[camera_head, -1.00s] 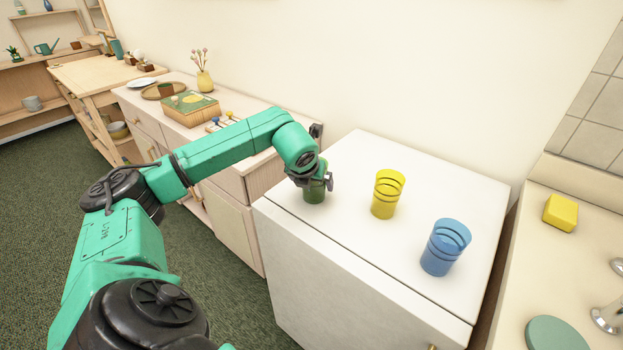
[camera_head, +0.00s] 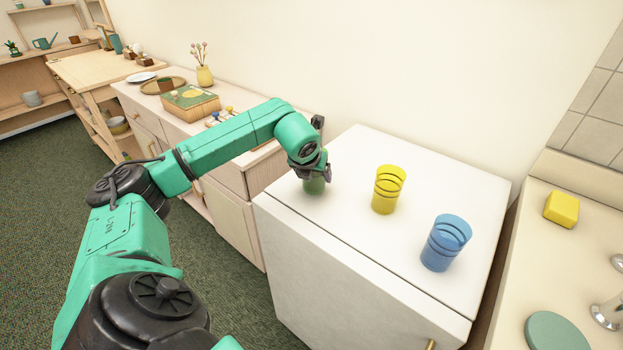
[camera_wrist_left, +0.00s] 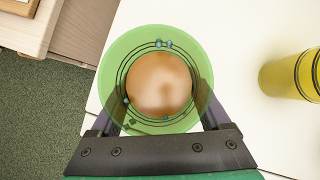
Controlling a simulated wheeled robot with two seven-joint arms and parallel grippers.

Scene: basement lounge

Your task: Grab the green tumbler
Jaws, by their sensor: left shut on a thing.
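My right gripper is not in view.
A yellow tumbler (camera_head: 388,190) and a blue tumbler (camera_head: 445,243) stand to the right on the white cabinet (camera_head: 345,215). A wall rises behind. A counter with a yellow sponge (camera_head: 561,209) is at the right. The back of the top is clear.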

